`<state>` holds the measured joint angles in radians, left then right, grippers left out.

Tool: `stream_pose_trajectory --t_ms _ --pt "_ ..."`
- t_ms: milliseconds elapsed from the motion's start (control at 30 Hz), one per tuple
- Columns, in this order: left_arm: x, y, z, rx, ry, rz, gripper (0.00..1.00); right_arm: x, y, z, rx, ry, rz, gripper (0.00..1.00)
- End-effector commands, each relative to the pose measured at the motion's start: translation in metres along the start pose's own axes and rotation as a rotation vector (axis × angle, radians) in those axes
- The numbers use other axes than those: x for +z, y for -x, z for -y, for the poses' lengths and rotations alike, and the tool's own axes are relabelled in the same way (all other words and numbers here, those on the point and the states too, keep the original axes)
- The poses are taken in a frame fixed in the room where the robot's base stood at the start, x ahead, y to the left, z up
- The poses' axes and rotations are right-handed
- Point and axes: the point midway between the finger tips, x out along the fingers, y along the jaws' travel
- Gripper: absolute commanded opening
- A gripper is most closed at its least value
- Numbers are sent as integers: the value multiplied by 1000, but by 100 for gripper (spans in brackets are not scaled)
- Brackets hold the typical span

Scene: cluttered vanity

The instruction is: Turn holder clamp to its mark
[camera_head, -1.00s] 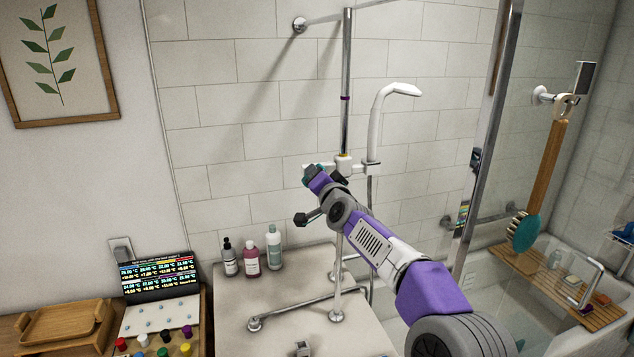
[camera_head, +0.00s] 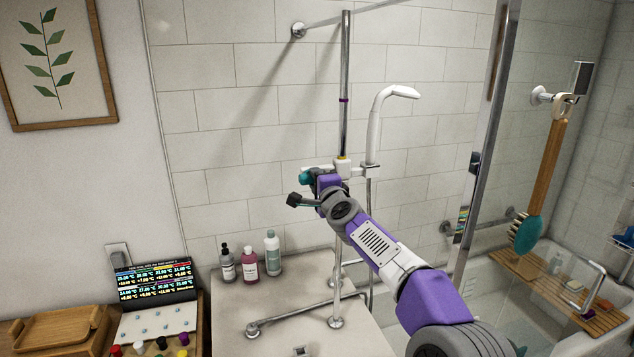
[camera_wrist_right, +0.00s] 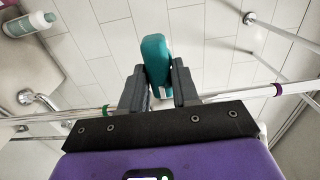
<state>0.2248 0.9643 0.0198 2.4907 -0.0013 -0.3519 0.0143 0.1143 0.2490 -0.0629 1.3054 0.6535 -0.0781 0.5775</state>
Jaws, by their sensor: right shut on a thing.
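The white holder clamp (camera_head: 343,168) sits on the vertical chrome rail (camera_head: 345,60) and carries a white hand shower (camera_head: 378,115). A teal knob (camera_head: 306,177) sticks out on the clamp's left side. My right gripper (camera_head: 318,180) reaches up to it from the lower right. In the wrist view the teal knob (camera_wrist_right: 154,62) stands between the two dark fingers of my right gripper (camera_wrist_right: 157,85), which are shut on it. A yellow band (camera_head: 343,158) lies just above the clamp, and a purple band (camera_head: 344,100) is higher up the rail. My left gripper is not in view.
Several bottles (camera_head: 250,264) stand on the ledge left of the rail. A chrome grab bar (camera_head: 290,312) runs low in front. A glass panel with a metal edge (camera_head: 480,150) stands to the right. A display (camera_head: 153,279) and wooden tray (camera_head: 55,327) are at lower left.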

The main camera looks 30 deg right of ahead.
Motion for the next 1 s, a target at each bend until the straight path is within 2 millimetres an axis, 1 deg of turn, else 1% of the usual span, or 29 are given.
stream_pose_trajectory --t_ms 567,600,700,1000 --pt "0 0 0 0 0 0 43 0 0 1 -3 -31 -1 0" --pt "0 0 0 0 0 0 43 0 0 1 -3 -31 -1 36" --pt "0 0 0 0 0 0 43 0 0 1 -2 -30 -1 51" --pt "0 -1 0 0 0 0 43 0 1 0 -1 -28 0 51"
